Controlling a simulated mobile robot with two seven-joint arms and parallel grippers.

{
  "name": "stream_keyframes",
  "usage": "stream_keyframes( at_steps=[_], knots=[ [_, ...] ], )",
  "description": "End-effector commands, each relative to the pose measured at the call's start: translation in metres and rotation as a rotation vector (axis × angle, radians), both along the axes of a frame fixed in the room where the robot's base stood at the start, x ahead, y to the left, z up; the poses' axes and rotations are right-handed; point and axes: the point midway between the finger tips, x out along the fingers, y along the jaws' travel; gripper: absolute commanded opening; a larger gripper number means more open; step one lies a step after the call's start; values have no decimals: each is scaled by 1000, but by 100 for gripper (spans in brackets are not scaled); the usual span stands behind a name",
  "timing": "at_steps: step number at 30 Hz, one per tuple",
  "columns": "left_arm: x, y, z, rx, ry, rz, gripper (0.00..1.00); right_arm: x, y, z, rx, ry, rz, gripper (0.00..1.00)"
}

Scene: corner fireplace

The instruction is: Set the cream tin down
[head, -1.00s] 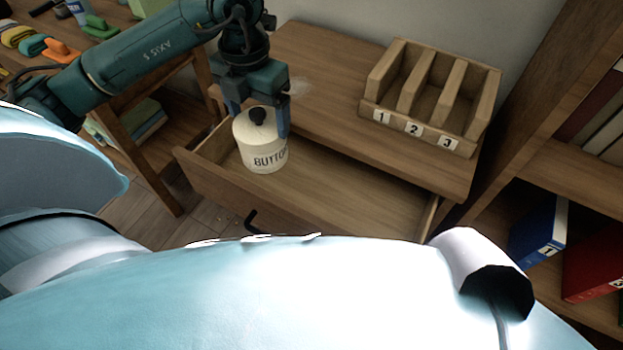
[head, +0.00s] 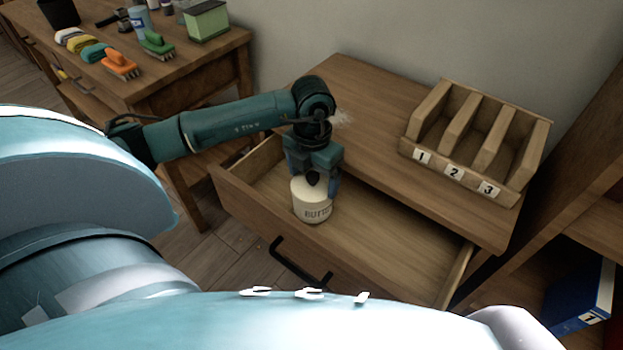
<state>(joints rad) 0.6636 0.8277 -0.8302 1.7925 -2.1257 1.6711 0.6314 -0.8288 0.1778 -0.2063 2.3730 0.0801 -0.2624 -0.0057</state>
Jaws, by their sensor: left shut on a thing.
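The cream tin (head: 312,204) has a dark knob on its lid and dark lettering on its side. It is upright, within the outline of the open drawer (head: 400,248), near the drawer's left end. I cannot tell whether its base touches the drawer floor. My left gripper (head: 314,180) comes down over the tin from above and is shut on it, with a finger along its right side. My right gripper is not in view.
The drawer's floor to the right of the tin is bare. A wooden three-slot sorter (head: 472,140) numbered 1, 2, 3 stands on the cabinet top (head: 385,125). A side table (head: 150,80) with brushes and cloths is at the upper left. A blue binder (head: 582,297) stands at the lower right.

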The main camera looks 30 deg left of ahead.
Motion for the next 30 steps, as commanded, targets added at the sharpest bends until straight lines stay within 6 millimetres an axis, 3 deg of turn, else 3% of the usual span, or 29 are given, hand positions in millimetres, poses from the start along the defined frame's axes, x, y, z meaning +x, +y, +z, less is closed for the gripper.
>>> stream_keyframes(
  at_steps=[2,14,15,20,30],
  knots=[
    [-3,0,-10,1,6,-2,41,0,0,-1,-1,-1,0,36],
    [-3,1,-15,1,3,-2,41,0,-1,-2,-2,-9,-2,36],
    [-3,1,-14,1,4,-2,86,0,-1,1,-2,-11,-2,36],
    [-3,1,-14,1,5,-1,99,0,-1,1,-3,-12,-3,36],
    [-3,1,-7,1,2,-1,100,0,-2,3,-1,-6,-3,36]
  ],
)
